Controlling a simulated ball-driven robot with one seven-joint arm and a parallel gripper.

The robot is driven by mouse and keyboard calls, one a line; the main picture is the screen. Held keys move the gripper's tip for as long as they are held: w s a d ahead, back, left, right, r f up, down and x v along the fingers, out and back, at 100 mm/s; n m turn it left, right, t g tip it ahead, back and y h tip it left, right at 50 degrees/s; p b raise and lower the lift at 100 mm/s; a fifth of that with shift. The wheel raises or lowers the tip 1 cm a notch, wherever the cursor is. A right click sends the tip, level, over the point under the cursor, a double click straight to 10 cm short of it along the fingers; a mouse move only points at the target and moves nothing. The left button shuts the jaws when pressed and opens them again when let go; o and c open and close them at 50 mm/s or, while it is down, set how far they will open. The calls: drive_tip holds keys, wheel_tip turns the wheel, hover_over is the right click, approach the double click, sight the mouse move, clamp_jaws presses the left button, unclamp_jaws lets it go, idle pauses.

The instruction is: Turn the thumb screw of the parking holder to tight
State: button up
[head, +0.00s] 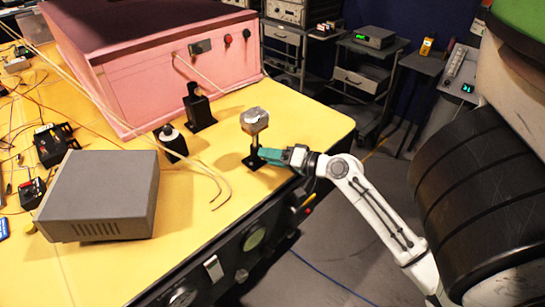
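A small stand, which looks like the parking holder, has a black base (252,163), a thin dark post and a grey faceted piece (254,121) on top. It stands upright near the table's right front edge. My gripper (268,156) comes in from the right with its teal fingers at the lower post, just above the base. I cannot tell whether the fingers touch the post or close on anything. The thumb screw cannot be made out; it is too small or hidden by the fingers.
Loose pale cables (214,178) lie near the stand. A grey box (100,195) and pink enclosure (165,65) take up much of the table.

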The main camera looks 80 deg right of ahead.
drive_tip(key=shift+s+a, duration=0.1)
drive_tip(key=shift+s, duration=0.5)
drive_tip(key=b+v, duration=0.3)
drive_tip(key=v, duration=0.6)
drive_tip(key=shift+s+r, duration=0.2)
drive_tip(key=shift+s, duration=0.1)
drive_tip(key=shift+a, duration=0.15)
